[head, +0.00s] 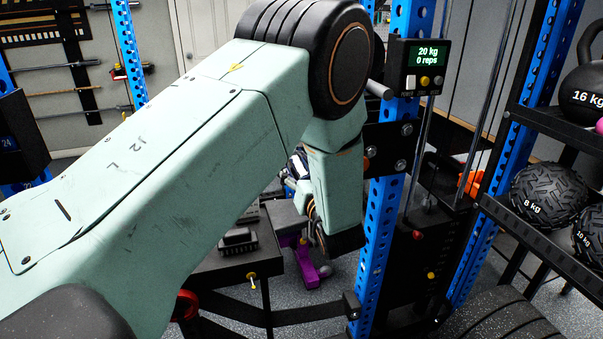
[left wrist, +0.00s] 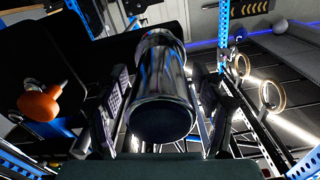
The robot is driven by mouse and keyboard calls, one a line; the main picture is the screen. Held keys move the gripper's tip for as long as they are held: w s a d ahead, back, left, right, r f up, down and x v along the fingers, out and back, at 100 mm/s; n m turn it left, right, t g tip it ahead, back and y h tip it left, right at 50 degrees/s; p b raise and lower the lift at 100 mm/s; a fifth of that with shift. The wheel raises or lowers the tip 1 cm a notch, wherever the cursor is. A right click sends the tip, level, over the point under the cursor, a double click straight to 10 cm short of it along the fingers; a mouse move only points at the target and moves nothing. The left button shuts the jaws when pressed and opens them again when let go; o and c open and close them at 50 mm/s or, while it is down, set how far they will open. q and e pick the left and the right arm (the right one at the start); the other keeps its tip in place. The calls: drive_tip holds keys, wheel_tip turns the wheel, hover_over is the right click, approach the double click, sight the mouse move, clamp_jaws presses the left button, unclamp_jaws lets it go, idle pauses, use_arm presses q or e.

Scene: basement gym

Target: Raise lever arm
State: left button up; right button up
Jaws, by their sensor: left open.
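My left arm comes in from the left and crosses the head view. Its gripper (head: 322,228) points down beside the blue upright. In the left wrist view, the open left gripper (left wrist: 162,92) has one finger on each side of a shiny dark cylinder (left wrist: 160,95), which looks like the lever arm's handle. I cannot tell whether either finger touches it. A black bracket (head: 392,136) is bolted to the blue upright (head: 376,250) in the head view. The lever arm's length is mostly hidden behind my arm there. My right gripper is out of view.
A display (head: 426,58) on the upright reads 20 kg, 0 reps. A rack with balls (head: 548,193) and a kettlebell (head: 590,75) stands on the right. An orange knob (left wrist: 42,104) is at the left of the wrist view. A tyre (head: 500,318) lies at the lower right.

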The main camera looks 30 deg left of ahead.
use_arm(q)
drive_tip(key=shift+a, duration=0.2)
drive_tip(key=shift+d, duration=0.3)
drive_tip(key=c, duration=0.4)
drive_tip(key=shift+a, duration=0.1)
clamp_jaws()
